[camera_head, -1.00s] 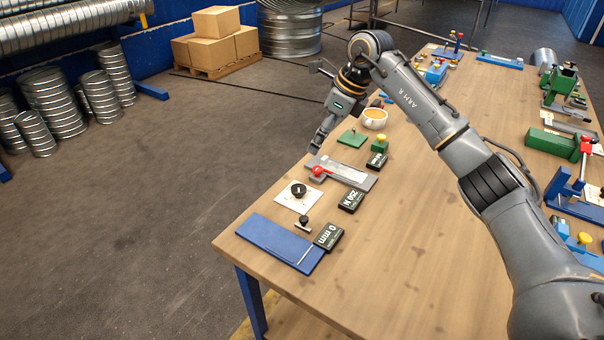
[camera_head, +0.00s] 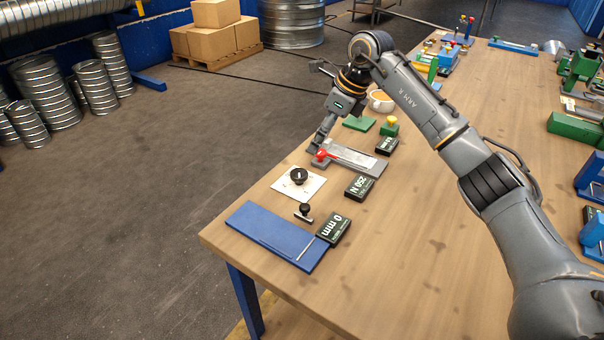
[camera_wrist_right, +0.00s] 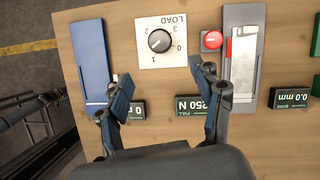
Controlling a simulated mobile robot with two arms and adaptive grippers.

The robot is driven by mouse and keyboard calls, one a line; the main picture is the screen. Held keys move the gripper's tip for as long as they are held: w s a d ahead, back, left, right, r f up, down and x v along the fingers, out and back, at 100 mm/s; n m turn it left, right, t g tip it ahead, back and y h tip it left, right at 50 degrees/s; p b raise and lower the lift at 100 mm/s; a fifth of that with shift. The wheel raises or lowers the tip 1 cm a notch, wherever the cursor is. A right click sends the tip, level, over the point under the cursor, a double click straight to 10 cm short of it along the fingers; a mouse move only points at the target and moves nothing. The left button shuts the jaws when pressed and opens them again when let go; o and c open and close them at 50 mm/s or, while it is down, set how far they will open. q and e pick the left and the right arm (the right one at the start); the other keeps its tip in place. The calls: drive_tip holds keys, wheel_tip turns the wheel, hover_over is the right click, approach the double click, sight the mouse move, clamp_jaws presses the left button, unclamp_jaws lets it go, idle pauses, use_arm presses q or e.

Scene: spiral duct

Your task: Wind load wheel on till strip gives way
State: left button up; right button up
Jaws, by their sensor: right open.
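The load wheel (camera_head: 299,176) is a black knob on a white plate (camera_head: 313,188) on the bench. In the right wrist view the wheel (camera_wrist_right: 159,41) has a dial marked LOAD around it, with 0 to 3. My right gripper (camera_head: 317,150) is over the bench edge side, by the red-handled clamp fixture (camera_head: 352,158). In the right wrist view my gripper (camera_wrist_right: 165,88) is open and empty, and the wheel shows beyond and between its fingertips, apart from them. The fixture (camera_wrist_right: 243,60) holds a pale strip (camera_wrist_right: 246,48). My left gripper is not in view.
A 250 N readout (camera_head: 360,187) and a 0 mm readout (camera_head: 333,229) stand beside the fixture and a blue plate (camera_head: 270,232). A small black T-handle (camera_head: 304,211) lies near the blue plate. A cup (camera_head: 380,101) stands behind my right wrist. The bench middle is clear.

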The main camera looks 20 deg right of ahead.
sight(300, 173)
drive_tip(key=p+x, duration=0.1)
drive_tip(key=x, duration=1.2)
drive_tip(key=shift+r+p, duration=0.1)
drive_tip(key=shift+p, duration=0.3)
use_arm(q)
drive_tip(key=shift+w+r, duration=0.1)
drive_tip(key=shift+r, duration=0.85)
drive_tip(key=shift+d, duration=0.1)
use_arm(e)
drive_tip(key=c, duration=1.1)
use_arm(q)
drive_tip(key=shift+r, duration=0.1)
